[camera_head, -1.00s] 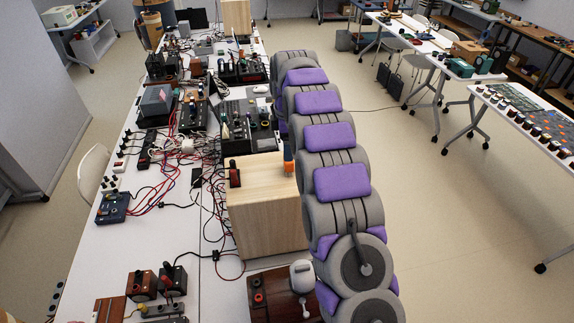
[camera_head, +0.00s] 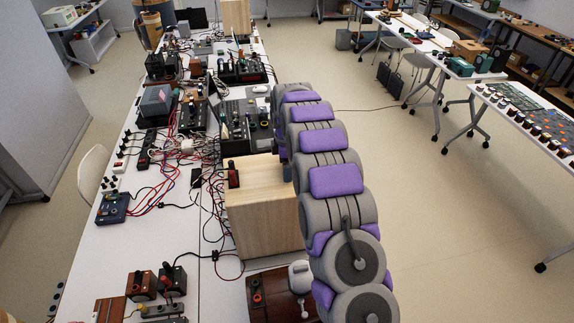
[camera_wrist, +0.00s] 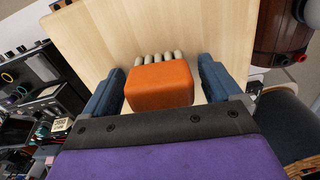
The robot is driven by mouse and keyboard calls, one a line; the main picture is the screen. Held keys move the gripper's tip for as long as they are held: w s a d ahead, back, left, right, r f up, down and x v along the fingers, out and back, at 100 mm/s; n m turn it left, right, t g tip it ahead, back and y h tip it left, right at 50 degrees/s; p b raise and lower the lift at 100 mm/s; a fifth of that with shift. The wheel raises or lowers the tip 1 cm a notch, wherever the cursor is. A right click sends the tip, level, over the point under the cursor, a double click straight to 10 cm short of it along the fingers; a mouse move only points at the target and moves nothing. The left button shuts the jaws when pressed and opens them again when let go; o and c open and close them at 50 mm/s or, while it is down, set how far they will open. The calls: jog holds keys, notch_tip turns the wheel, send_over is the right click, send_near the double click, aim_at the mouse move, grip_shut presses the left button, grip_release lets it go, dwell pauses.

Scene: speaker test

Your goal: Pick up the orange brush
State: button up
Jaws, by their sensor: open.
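The orange brush (camera_wrist: 160,87) is a blocky orange body with a row of pale bristle tufts along its far side. In the wrist view it sits over the light wooden box (camera_wrist: 90,38), between the two blue fingers of my gripper (camera_wrist: 160,78). The fingers are open, one on each side, with a gap to the brush on both sides. In the head view the wooden box (camera_head: 262,215) stands on the white table, and my gripper (camera_head: 285,162) is at its far right top edge. The brush is hidden there behind my arm.
Cables and electronic gear crowd the white table (camera_head: 140,235) to the left. A brown box with a white-grey object (camera_head: 299,277) is in front. Open floor lies to the right.

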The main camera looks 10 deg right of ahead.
jog(key=shift+a, duration=0.2)
jog(key=c, duration=1)
jog(key=shift+d, duration=0.1)
jog(key=shift+c, duration=0.3)
jog(key=shift+r, duration=0.1)
jog(key=shift+w+r, duration=0.1)
jog(key=shift+r, duration=1.7)
jog(key=s+a, duration=0.3)
jog(key=s, duration=0.4)
jog(key=s+a+r+b, duration=0.1)
jog(key=s+a, duration=0.1)
jog(key=s, duration=0.6)
jog(key=shift+a+r, duration=0.15)
jog(key=shift+a, duration=0.25)
